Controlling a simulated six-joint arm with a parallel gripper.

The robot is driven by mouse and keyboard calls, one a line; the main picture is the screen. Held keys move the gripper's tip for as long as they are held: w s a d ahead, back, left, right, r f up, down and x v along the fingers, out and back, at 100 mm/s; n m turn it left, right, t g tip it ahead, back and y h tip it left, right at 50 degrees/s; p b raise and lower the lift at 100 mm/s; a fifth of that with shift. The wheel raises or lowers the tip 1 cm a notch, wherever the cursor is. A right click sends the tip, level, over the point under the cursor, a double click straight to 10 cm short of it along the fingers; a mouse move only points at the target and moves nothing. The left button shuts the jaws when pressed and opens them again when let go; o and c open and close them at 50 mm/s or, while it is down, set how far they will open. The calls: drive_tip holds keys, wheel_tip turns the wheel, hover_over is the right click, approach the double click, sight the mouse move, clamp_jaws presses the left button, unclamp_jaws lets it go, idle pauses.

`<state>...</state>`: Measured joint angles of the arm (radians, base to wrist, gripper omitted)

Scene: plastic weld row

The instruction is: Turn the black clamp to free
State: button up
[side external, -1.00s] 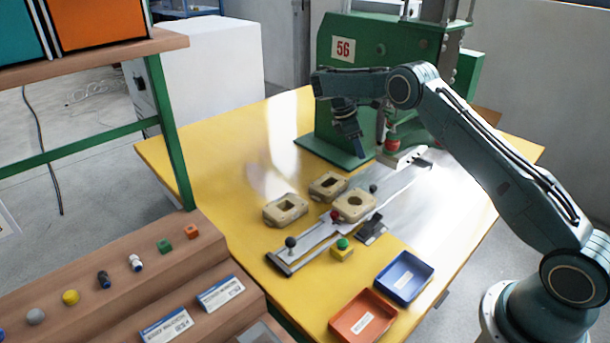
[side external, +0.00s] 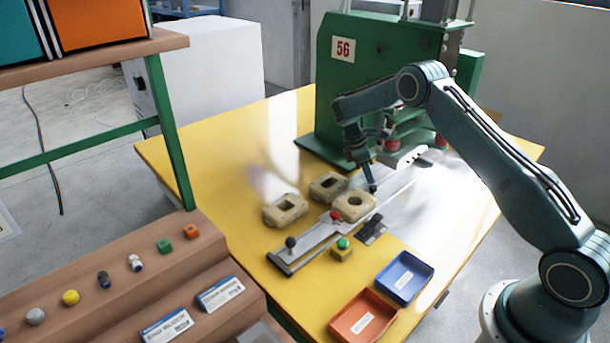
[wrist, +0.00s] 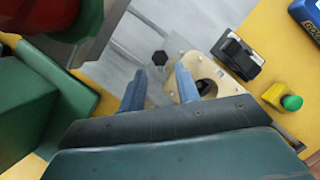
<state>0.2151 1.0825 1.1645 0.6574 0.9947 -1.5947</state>
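The black clamp (wrist: 160,58) shows in the wrist view as a small dark six-sided knob on the grey slide plate, beside the cream nest block with a round hole (wrist: 208,78). My gripper (wrist: 158,78) is open and empty. Its two blue-grey fingers are spread, and the knob shows beyond the gap between their tips. In the side external view my gripper (side external: 372,186) points down at the far end of the nest block (side external: 354,207) and hides the clamp there. Whether the fingertips touch the knob, I cannot tell.
The green press (side external: 365,85) stands close behind my gripper. A red knob (side external: 335,215), a black switch (side external: 371,231) and a green button (side external: 343,243) lie nearer. Two more cream blocks (side external: 285,210) sit left. Blue (side external: 404,277) and orange (side external: 363,316) trays stand at front.

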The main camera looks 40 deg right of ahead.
sight(373, 187)
drive_tip(key=shift+x, duration=2.1)
drive_tip(key=shift+c, duration=0.4)
drive_tip(key=c, duration=0.6)
